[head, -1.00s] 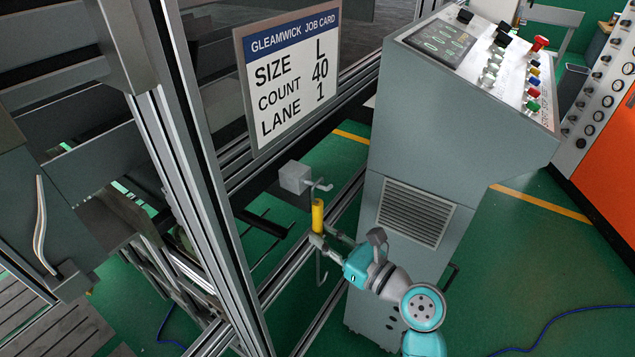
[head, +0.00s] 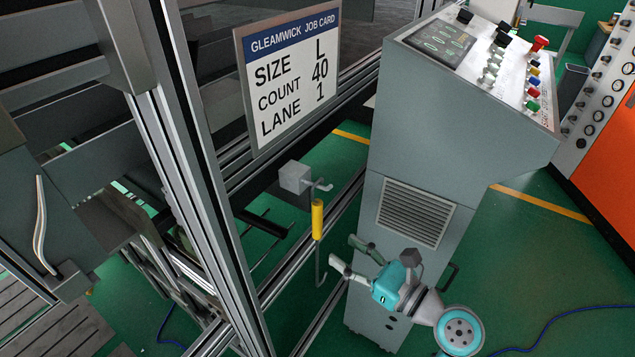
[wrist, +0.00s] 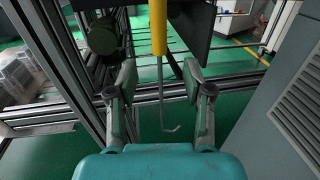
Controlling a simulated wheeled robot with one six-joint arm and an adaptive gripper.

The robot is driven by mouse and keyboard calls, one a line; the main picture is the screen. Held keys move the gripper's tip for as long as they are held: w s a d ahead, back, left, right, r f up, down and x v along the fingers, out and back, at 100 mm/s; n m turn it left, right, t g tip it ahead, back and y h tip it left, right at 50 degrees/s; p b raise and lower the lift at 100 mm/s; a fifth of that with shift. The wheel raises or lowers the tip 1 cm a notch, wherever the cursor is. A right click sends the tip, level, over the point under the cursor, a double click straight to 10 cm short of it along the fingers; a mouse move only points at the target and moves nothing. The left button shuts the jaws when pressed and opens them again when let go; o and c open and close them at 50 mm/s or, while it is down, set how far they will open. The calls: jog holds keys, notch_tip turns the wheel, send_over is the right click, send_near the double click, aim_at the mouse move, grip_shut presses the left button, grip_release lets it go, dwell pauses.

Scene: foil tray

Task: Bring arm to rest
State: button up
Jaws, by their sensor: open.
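My gripper (head: 347,252) is open and empty, to the right of and below a hook tool with a yellow handle (head: 318,218). The tool hangs upright from a small grey block with a peg (head: 296,178) on the machine frame, its thin rod and bent end pointing down. In the wrist view my gripper's fingers (wrist: 158,82) stand apart, and the yellow handle (wrist: 159,28) shows beyond them at the top. The rod appears in the gap between the fingers; I see no contact with it.
A grey control console (head: 415,170) stands close beside my arm on the right. The machine's metal frame post (head: 200,180) rises on the left. A job card (head: 290,72) reads size L, count 40, lane 1. Green floor (head: 545,270) is open at lower right, with a blue cable (head: 560,318).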

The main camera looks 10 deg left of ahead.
jog(key=s+d+f+n+t+h, duration=0.55)
jog(key=s+d+f+h, duration=0.55)
jog(key=s+d+f, duration=0.6)
jog(key=s+d+r+n+h, duration=0.2)
jog(key=s+r+n, duration=0.1)
jog(key=s+n, duration=0.6)
jog(key=s+d+r+n+h, duration=0.2)
jog(key=s+r+n, duration=0.1)
jog(key=s+n, duration=0.6)
jog(key=s, duration=0.2)
jog(key=shift+s+d+h, duration=0.25)
jog(key=shift+s+h, duration=0.1)
jog(key=shift+h, duration=0.05)
jog(key=shift+r+t, duration=0.1)
jog(key=shift+t, duration=0.15)
